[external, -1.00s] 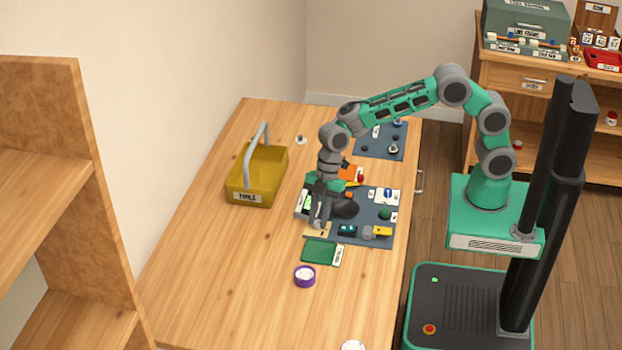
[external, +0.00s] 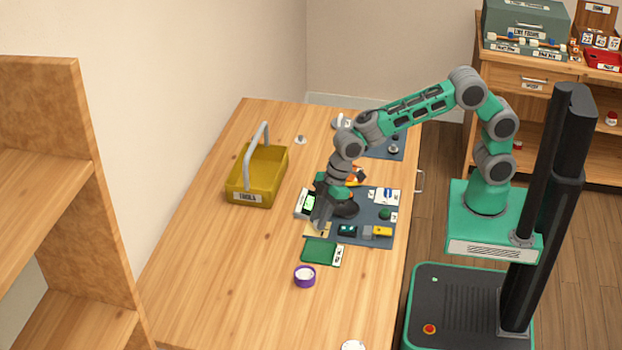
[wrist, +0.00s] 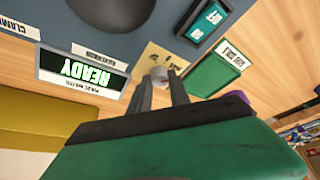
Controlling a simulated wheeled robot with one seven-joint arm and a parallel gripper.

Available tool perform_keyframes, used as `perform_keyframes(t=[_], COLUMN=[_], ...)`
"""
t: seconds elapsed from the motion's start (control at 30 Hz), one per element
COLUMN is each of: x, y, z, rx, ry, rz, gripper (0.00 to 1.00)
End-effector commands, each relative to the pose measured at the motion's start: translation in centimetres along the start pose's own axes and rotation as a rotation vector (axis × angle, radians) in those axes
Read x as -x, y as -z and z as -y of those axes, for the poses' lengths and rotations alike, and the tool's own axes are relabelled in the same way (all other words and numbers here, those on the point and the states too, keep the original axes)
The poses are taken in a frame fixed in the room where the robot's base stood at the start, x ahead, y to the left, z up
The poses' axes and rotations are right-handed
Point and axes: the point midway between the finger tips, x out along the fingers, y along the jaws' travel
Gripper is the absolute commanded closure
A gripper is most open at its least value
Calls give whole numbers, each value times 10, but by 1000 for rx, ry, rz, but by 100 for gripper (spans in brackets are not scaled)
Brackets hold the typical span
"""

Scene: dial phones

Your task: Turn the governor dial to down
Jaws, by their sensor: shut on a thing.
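The governor dial (wrist: 159,73) is a small pale grey knob on a tan plate (wrist: 154,55) in the wrist view. A label that seems to read GOVERNOR (wrist: 97,51) is beside the plate. My gripper (wrist: 160,82) has its two grey fingers closed on either side of the knob. In the external view my gripper (external: 319,224) points down at the tan plate (external: 317,231) and hides the knob. The dial's pointer and position marks are too small or hidden to read.
A lit READY display (wrist: 84,70) stands close to the plate. A dark round part (external: 345,205) sits on the blue-grey panel (external: 370,210). A green tray (external: 318,251), a purple round container (external: 305,276) and a yellow tool carrier (external: 257,178) are nearby.

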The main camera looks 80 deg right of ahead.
Motion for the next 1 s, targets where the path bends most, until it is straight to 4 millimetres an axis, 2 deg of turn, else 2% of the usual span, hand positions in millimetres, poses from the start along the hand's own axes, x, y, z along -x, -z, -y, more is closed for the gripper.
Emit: perform_keyframes(t=[0.3,0.33,0.57,0.83,1.0], x=[1,1,1,2,25], y=[2,2,1,1,1], z=[0,0,0,0,0], rx=[1,1,1,1,1], ry=[-1,-1,-1,0,-1], rz=[-4,-4,-2,-1,-4], gripper=[100,75,56,55,55])
